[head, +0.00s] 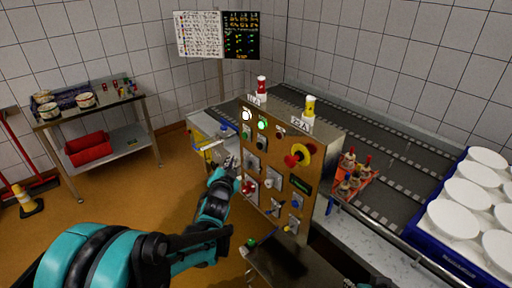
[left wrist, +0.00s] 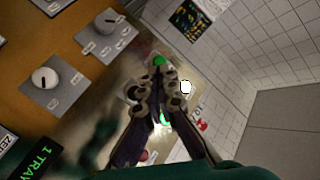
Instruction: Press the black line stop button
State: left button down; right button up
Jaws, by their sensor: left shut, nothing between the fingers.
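The steel control panel (head: 277,165) stands in the middle of the head view. Near its top left are a lit white button (head: 246,115) and a lit green button (head: 263,124). Small dark round controls sit just below them, one of them a dark button (head: 261,143); labels are too small to read, so I cannot tell which is the line stop. My left gripper (head: 233,161) is shut and empty, close to the panel's left edge; contact cannot be told. In the left wrist view the shut fingers (left wrist: 160,72) cover part of the panel near the lit buttons.
The panel also has a red mushroom knob on yellow (head: 298,154), grey rotary switches and a red knob (head: 249,187). A conveyor (head: 400,160) runs behind it. A blue crate (head: 440,238) of white moulds is at right. Dark mechanism, possibly my right gripper, shows at the bottom edge.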

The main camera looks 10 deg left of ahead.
aim_at(260, 146)
pick_arm(q)
jog(key=w+d, duration=0.5)
jog(key=w, duration=0.2)
jog(key=shift+d, duration=0.25)
jog(key=shift+w+d, duration=0.1)
dwell(1.5)
jog(key=shift+w+d, duration=0.2)
jog(key=shift+w+d, duration=0.3)
jog(key=shift+w, duration=0.1)
dwell(0.9)
jog(key=shift+s+a+b, duration=0.15)
jog(key=shift+b, duration=0.15)
jog(key=shift+s+a, duration=0.45)
jog(key=shift+s, duration=0.15)
